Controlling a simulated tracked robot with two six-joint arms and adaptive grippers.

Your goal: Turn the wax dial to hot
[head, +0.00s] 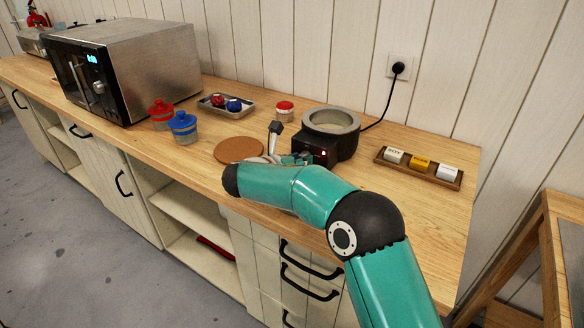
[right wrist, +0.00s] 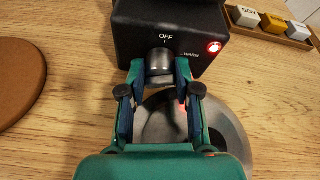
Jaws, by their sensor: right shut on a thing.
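The wax heater (head: 325,143) is a black box with a round grey pot on top, standing on the wooden counter. In the right wrist view its dark front panel (right wrist: 125,30) faces me, with OFF above the dial and WARM to the right. A red lamp (right wrist: 214,47) glows on the panel. My right gripper (right wrist: 160,78) is shut on the wax dial (right wrist: 158,60), one finger on each side. The dial's pointer is hard to make out and the HOT label is not visible. In the head view the forearm partly hides this gripper (head: 303,159). My left gripper is not in view.
A cork mat (head: 239,150) lies left of the heater. A wooden tray (head: 446,181) with labelled blocks is on the right. A red-lidded jar (head: 285,108), a metal tray (head: 212,108), red (head: 161,115) and blue jars (head: 182,128) and a microwave (head: 150,70) stand further left.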

